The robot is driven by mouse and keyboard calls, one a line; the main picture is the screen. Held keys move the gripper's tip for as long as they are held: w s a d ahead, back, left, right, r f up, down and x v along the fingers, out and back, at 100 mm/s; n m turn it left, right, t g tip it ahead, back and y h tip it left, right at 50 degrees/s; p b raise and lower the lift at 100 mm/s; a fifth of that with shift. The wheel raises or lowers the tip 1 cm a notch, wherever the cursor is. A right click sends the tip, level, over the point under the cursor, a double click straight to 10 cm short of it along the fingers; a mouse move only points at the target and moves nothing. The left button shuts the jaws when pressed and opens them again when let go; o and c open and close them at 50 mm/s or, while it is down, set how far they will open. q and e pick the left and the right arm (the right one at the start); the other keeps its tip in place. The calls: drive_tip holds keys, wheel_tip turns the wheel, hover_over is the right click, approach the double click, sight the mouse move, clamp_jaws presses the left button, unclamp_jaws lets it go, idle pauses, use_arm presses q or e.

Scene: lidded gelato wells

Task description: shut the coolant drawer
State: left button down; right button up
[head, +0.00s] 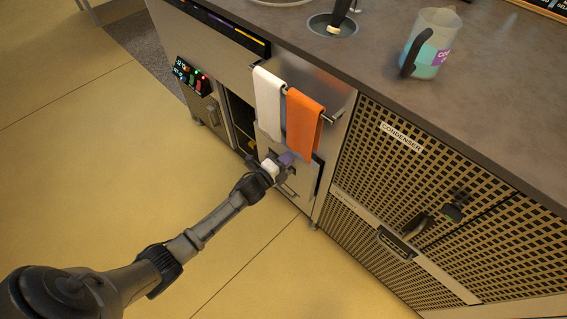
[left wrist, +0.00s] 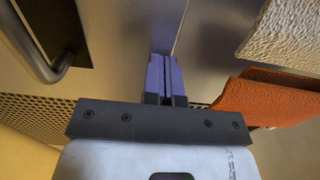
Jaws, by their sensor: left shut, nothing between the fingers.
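A steel drawer front (head: 303,174) sits low in the cabinet, below two hanging towels. I take it for the coolant drawer, but no label on it can be read. A dark strip along its right side suggests that it stands a little out. Its bar handle (left wrist: 57,62) shows at the left in the left wrist view, over a dark recess. My left gripper (head: 287,159) is shut and empty, with its purple fingertips (left wrist: 166,77) close to the steel front. I cannot tell whether they touch it. My right gripper is not in view.
A white towel (head: 268,100) and an orange towel (head: 303,120) hang from a rail just above my left gripper. Condenser grille panels (head: 390,165) with dark handles lie to the right. A jug (head: 432,45) stands on the counter. The floor in front is clear.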

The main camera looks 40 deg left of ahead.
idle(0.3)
use_arm(q)
drive_tip(key=w, duration=0.4)
drive_tip(key=s+a+p, duration=0.1)
drive_tip(key=s+p, duration=0.4)
drive_tip(key=s, duration=0.8)
drive_tip(key=shift+s, duration=0.3)
